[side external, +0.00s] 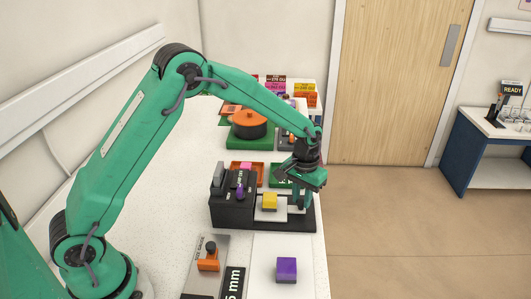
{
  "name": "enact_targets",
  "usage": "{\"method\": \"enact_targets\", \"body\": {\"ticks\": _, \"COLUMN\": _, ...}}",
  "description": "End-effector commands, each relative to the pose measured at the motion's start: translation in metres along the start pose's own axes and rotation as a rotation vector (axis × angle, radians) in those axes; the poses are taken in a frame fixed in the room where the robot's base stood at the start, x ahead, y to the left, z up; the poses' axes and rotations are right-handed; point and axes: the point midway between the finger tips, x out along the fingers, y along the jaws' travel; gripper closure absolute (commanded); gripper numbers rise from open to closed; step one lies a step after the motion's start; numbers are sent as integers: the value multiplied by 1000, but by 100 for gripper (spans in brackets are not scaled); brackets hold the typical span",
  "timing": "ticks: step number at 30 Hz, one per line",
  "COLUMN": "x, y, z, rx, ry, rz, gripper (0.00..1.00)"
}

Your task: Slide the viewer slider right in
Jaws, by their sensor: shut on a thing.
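The viewer is a black unit with an upright housing (233,207) at the left and a low base running right. Its slider appears to be the pale plate (268,215) on that base, outside the housing, with a yellow block (270,200) on it. My gripper (300,206) points down at the plate's right end, right of the yellow block. Its fingers are shut, apparently on the slider's outer end. The gripped part is hidden by the fingers. A purple knob (240,191) stands on the front of the housing.
A purple block (286,269) lies on a white sheet in front. An orange slide with a black knob (209,256) is at front left. The worktop's right edge is close to the viewer.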

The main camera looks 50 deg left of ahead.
Motion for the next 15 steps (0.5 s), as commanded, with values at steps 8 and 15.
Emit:
{"method": "enact_targets", "body": {"ticks": 8, "x": -1, "y": -27, "z": 18, "rx": -3, "ry": 0, "rz": 0, "gripper": 100}}
{"method": "enact_targets", "body": {"ticks": 15, "x": -1, "y": -58, "z": 39, "rx": -4, "ry": 2, "rz": 0, "gripper": 100}}
